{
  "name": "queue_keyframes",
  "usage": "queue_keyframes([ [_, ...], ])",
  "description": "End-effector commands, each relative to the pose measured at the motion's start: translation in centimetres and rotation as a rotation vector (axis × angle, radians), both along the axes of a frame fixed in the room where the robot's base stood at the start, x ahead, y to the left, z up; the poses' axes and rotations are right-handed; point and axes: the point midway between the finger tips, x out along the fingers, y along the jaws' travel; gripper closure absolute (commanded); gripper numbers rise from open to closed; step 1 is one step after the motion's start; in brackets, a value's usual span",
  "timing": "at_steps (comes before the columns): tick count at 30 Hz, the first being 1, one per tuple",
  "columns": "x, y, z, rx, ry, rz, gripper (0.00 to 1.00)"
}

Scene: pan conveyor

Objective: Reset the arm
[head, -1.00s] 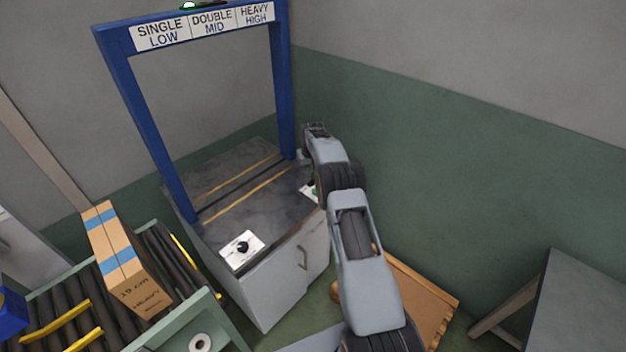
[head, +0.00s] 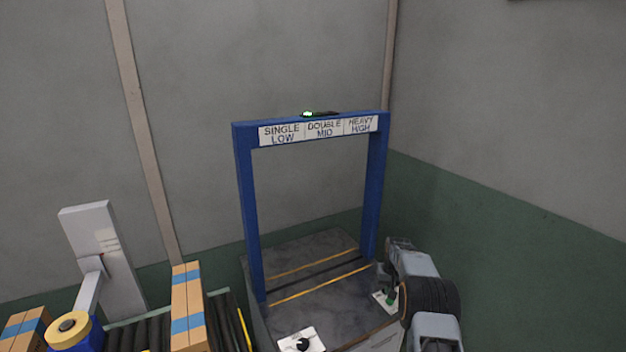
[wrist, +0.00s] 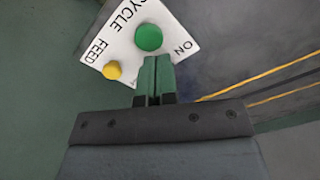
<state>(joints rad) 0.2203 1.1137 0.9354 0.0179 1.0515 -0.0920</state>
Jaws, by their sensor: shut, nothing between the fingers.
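My gripper (wrist: 155,78) is shut and empty in the wrist view, its two green fingertips pressed together. Just beyond the tips is a white control plate (wrist: 118,40) with a round green button (wrist: 148,37) and a smaller yellow button (wrist: 112,70). The words CYCLE, FEED and ON are readable on it. I cannot tell whether the fingertips touch the plate. In the head view my arm (head: 425,285) reaches up at the lower right, and the control plate (head: 380,299) is partly hidden beside it. The fingertips are hidden there.
A blue frame (head: 248,205) labelled SINGLE LOW, DOUBLE MID, HEAVY HIGH stands on a grey cabinet top (head: 310,254). A white plate with a black knob (head: 303,344) is at its front. Cardboard boxes (head: 188,305) and a roller conveyor (head: 125,338) are at left. Green wall (head: 480,225) is at right.

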Motion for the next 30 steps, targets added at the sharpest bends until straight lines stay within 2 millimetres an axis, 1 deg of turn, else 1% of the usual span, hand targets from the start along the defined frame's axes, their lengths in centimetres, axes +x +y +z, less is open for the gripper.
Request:
queue_keyframes([
  [1,-1.4,0.5,0.9,0.003,0.020,-0.005,1.00],
  [2,-2.3,0.9,1.4,0.005,0.030,-0.007,1.00],
  [8,-9.6,4.3,7.7,0.005,0.060,-0.001,1.00],
  [9,-11.1,5.0,9.0,0.004,0.057,0.003,1.00],
  [11,-13.6,6.0,10.8,0.002,0.052,0.007,1.00],
  [12,-15.3,6.7,12.0,0.000,0.047,0.011,1.00],
  [14,-17.8,7.6,13.5,-0.003,0.035,0.020,1.00],
  [15,-19.5,8.2,14.5,-0.005,0.026,0.025,1.00],
  [19,-25.2,9.9,17.0,-0.012,-0.012,0.046,1.00],
  [21,-27.9,10.7,17.9,-0.015,-0.038,0.059,1.00],
  [24,-31.4,11.5,18.8,-0.019,-0.080,0.078,1.00],
  [27,-33.9,12.2,19.5,-0.023,-0.126,0.096,1.00],
  [30,-35.4,12.6,20.3,-0.026,-0.175,0.112,1.00],
])
